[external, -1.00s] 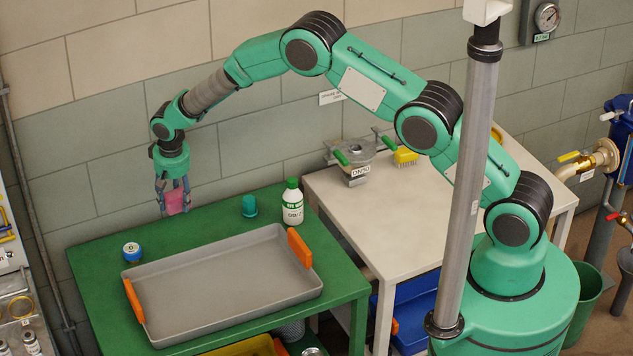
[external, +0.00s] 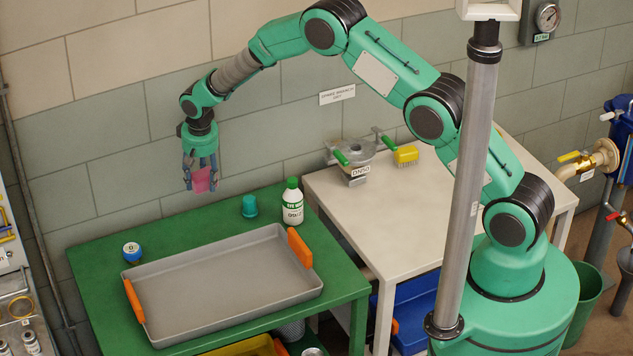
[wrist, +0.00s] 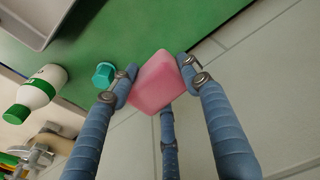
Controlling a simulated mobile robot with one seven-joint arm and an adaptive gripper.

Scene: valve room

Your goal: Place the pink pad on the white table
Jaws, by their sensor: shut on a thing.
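The pink pad (external: 204,180) is held between the fingers of my gripper (external: 202,184), in the air above the back edge of the green table. In the wrist view the pink pad (wrist: 158,82) sits between the blue fingers of my gripper (wrist: 157,85), which are shut on it. The white table (external: 400,205) stands to the right of the green table (external: 95,285) in the external view, well apart from the pad. Its front middle is bare.
A grey tray (external: 225,290) with orange handles, a blue-capped jar (external: 132,252), a teal cap (external: 250,207) and a white bottle (external: 292,205) stand on the green table.

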